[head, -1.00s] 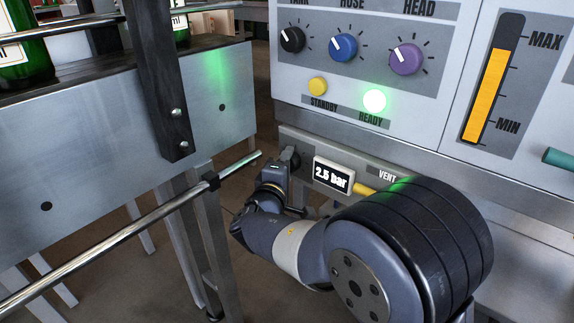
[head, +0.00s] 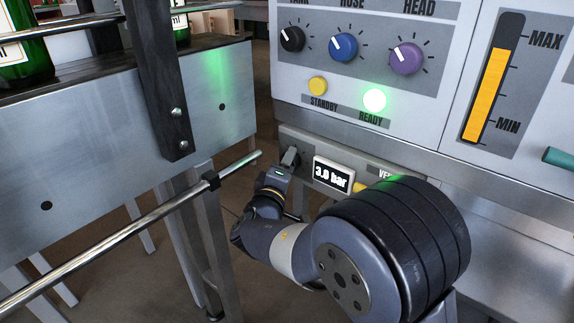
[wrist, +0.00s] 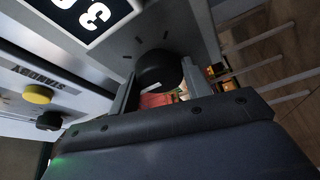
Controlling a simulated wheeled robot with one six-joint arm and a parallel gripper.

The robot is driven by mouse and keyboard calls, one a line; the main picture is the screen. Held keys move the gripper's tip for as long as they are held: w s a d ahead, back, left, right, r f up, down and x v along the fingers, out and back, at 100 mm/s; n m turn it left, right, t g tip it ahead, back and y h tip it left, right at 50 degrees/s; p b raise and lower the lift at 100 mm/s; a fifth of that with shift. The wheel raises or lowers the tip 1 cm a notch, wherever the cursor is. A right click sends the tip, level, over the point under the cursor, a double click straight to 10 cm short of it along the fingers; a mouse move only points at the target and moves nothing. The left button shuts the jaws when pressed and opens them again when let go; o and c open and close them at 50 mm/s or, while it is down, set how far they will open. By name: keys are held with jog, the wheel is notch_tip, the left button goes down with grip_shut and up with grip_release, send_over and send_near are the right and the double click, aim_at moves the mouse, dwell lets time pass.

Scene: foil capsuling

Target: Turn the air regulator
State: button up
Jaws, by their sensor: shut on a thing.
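The air regulator knob (wrist: 158,72) is round and black, with a white mark on its edge. In the wrist view it sits between the two fingers of my gripper (wrist: 155,92), which is shut on it. In the head view my gripper (head: 289,158) is at the grey panel, left of the pressure display (head: 333,175), and the knob is largely hidden there. The display reads 3.0 bar. Part of it shows upside down in the wrist view (wrist: 88,15).
Above are the control panel's black, blue (head: 343,47) and purple (head: 406,58) knobs, a yellow standby button (head: 317,86) and a lit green ready lamp (head: 374,101). A steel rail (head: 130,228) and conveyor side (head: 120,125) stand close on the left.

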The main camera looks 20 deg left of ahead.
jog(key=o, duration=1)
jog(key=s, duration=0.3)
jog(key=s+p, duration=0.1)
jog(key=s, duration=0.3)
jog(key=s+f+p, duration=0.1)
jog(key=s, duration=0.2)
jog(key=shift+s, duration=0.4)
jog(key=shift+f, duration=0.1)
jog(key=w, duration=0.3)
jog(key=w+b, duration=0.1)
jog(key=w, duration=0.3)
jog(key=w+r+b, duration=0.1)
jog(key=w, duration=0.2)
jog(key=shift+w+r, duration=0.1)
jog(key=shift+w, duration=0.3)
